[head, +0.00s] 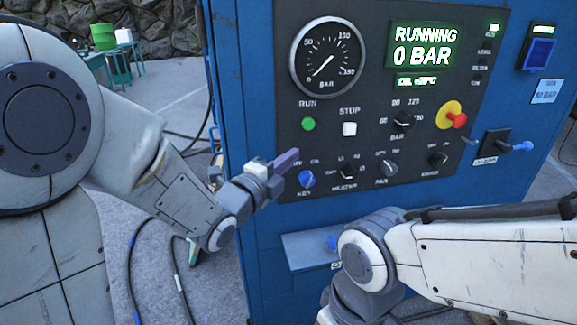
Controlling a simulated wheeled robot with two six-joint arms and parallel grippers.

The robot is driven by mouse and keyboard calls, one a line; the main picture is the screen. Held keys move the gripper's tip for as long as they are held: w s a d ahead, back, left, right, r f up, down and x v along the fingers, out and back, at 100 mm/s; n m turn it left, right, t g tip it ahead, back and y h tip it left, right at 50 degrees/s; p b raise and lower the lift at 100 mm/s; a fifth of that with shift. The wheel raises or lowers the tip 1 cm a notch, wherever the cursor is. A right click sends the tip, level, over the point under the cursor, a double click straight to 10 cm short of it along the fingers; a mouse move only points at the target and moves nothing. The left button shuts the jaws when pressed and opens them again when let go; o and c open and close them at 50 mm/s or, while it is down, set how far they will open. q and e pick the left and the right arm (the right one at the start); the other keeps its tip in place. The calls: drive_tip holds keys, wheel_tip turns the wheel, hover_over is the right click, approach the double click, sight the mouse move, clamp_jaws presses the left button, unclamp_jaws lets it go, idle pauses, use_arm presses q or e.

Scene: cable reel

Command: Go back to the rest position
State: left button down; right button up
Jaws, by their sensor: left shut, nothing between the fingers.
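My left gripper (286,160) is shut and empty, its narrow purple-grey fingers pointing right in front of the blue machine's control panel (350,215). The fingertips appear just above and left of the blue key switch (306,180); I cannot tell whether they touch the panel. My left arm comes in from the left edge. My right arm (470,260) crosses the lower right in front of the machine, and its gripper is out of view.
The panel carries a round gauge (328,59), a lit display reading RUNNING 0 BAR (423,46), a green button (308,124), a red stop knob (456,118) and several black knobs. A small shelf (304,250) juts out below. Cables (137,262) lie on the ground at left.

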use_arm(q)
drive_tip(key=shift+s+a, duration=0.15)
drive_tip(key=shift+s, duration=0.2)
drive_tip(key=s+d+f+n+g+y, duration=0.1)
drive_tip(key=s+f+n+g+y, duration=0.2)
drive_tip(key=s+f+n+g, duration=0.45)
drive_tip(key=s+d+f+n+g+y, duration=0.1)
drive_tip(key=s+f+n+g+y, duration=0.3)
drive_tip(key=s, duration=0.6)
drive_tip(key=s+a+f+n+g, duration=0.1)
drive_tip(key=s+n+g, duration=0.3)
drive_tip(key=s, duration=0.8)
drive_tip(key=shift+a+f+n+p, duration=0.3)
drive_tip(key=shift+a+n+p, duration=0.15)
drive_tip(key=shift+a, duration=0.2)
drive_tip(key=shift+w, duration=0.1)
